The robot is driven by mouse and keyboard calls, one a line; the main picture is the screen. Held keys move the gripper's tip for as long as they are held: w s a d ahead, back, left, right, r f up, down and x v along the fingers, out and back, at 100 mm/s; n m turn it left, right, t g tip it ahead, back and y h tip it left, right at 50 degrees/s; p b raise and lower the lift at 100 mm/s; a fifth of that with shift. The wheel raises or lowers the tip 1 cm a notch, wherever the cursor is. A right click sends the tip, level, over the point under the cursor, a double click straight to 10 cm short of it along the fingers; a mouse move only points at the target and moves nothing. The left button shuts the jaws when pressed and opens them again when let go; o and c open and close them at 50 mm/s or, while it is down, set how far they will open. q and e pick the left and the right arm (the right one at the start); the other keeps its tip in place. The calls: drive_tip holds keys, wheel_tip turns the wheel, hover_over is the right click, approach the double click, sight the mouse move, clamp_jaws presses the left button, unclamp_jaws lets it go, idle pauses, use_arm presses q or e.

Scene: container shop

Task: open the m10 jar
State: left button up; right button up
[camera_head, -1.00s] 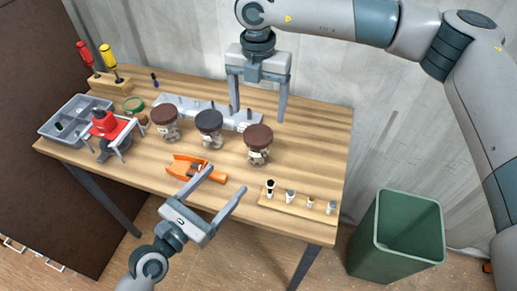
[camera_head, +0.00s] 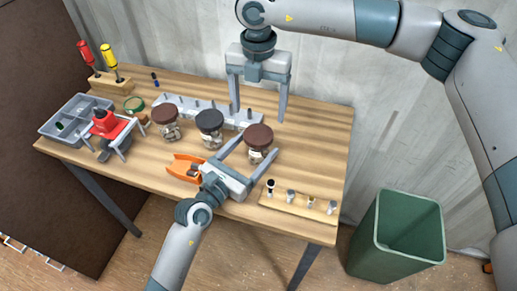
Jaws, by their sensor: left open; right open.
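Three glass jars stand in a row on the table: a left jar with a brown lid (camera_head: 165,114), a middle jar with a dark grey lid (camera_head: 209,121) and a right jar with a brown lid (camera_head: 258,136). Their labels are too small to read, so I cannot tell which is the m10 jar. My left gripper (camera_head: 260,145) is open, coming from the front, with one finger on each side of the right jar; I cannot tell whether they touch it. My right gripper (camera_head: 259,115) is open and empty, pointing down behind the right jar.
A grey rail with pegs (camera_head: 187,104) lies behind the jars. An orange tool or tray (camera_head: 183,167) is left of my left gripper. A wooden strip (camera_head: 298,205) with several small bottles is at front right. A divided grey tray (camera_head: 76,116) and red-topped stand (camera_head: 108,124) are left.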

sight(259, 134)
use_arm(q)
drive_tip(key=shift+x, duration=1.6)
clamp_jaws()
use_arm(e)
drive_tip(key=shift+a+m, duration=0.1)
drive_tip(key=shift+m, duration=2.2)
drive_tip(key=shift+f, duration=0.1)
drive_tip(key=shift+f, duration=3.9)
drive_tip(key=shift+c, duration=0.6)
